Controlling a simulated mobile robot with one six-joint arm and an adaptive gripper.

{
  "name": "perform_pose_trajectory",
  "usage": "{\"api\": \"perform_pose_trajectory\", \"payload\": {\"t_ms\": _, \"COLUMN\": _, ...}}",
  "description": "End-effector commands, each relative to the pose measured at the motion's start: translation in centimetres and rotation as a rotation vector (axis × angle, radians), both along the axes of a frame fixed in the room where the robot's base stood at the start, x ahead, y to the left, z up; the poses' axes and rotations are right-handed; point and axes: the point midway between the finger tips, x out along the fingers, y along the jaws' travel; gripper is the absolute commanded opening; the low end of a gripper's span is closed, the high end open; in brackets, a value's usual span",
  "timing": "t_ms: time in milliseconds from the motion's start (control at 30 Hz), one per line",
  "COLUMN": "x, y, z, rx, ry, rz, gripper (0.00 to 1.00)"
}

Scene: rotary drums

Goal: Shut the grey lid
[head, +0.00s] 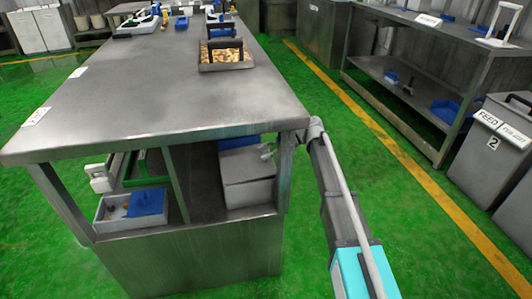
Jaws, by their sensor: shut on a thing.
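A grey box (248,190) stands in the right compartment under the near end of the steel table. Its pale grey top, which looks like the grey lid (238,166), shows below the tabletop; I cannot tell how far open it is. My arm comes up from the lower right and bends at the table's near right corner. What looks like my gripper (268,152) shows small and pale at the lid's right back edge, partly hidden by the table leg. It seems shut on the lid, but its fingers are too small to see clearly.
A white bin (115,222) with a blue piece stands in the left compartment. At right are a bench (420,97) and a lidded grey FEED bin (490,150). The green floor between is clear.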

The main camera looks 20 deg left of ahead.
Motion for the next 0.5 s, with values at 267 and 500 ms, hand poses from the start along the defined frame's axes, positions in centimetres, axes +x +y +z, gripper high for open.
{"api": "perform_pose_trajectory", "payload": {"t_ms": 267, "x": 0.68, "y": -0.34, "z": -1.78, "rx": -0.004, "ry": -0.005, "rz": -0.009, "gripper": 0.00}}
{"api": "perform_pose_trajectory", "payload": {"t_ms": 500, "x": 0.75, "y": -0.41, "z": -1.72, "rx": -0.006, "ry": -0.006, "rz": -0.010, "gripper": 0.00}}
